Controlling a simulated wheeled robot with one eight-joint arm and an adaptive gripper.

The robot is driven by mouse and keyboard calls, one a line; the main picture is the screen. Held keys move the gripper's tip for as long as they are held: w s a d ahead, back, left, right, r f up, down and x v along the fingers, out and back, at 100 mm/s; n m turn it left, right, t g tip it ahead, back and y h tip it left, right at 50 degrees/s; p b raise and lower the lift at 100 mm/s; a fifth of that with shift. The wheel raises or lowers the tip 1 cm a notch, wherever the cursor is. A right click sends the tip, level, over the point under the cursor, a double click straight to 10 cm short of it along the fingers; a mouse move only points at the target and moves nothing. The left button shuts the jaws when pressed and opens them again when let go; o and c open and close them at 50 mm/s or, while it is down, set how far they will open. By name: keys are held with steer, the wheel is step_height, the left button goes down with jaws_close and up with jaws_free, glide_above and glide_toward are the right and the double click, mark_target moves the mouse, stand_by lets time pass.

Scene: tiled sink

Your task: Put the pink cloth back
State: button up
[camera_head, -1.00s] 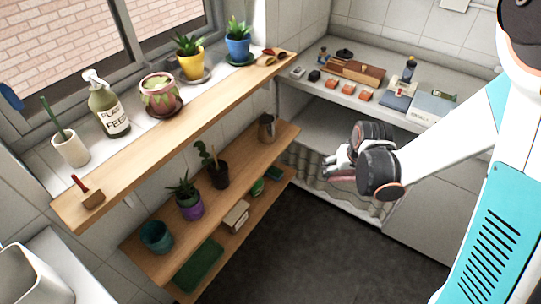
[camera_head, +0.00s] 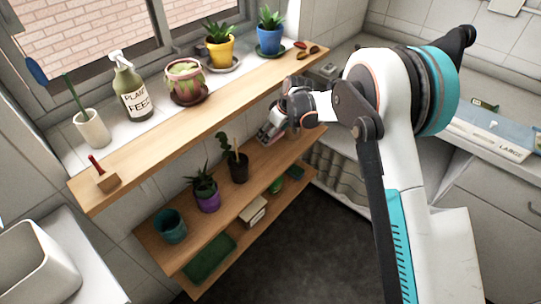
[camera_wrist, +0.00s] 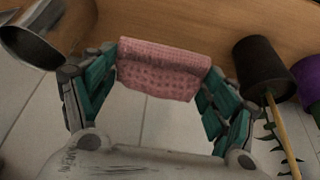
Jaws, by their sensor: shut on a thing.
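The pink cloth (camera_wrist: 160,68) is a folded, textured bundle between the two teal-and-grey fingers of my gripper (camera_wrist: 163,78) in the wrist view. The fingers press on its left and right ends. In the head view my gripper (camera_head: 270,133) is at the right end of the middle wooden shelf (camera_head: 185,232), below the upper shelf's edge. Only a small pinkish part of the cloth shows there. The wrist view shows wood beyond the cloth, and I cannot tell whether the cloth touches it.
A dark pot with a plant (camera_head: 238,168) stands left of my gripper; it also shows in the wrist view (camera_wrist: 265,68). A metal vessel (camera_wrist: 32,40) is on the other side.

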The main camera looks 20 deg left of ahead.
mark_target(269, 155)
step_height(269, 155, down, 10)
steer(key=b, duration=0.3)
steer(key=shift+a, duration=0.1)
steer(key=o, duration=1)
steer(key=shift+f, duration=0.1)
steer(key=shift+o, duration=0.2)
steer(key=p+v, duration=0.3)
steer(key=v, duration=0.9)
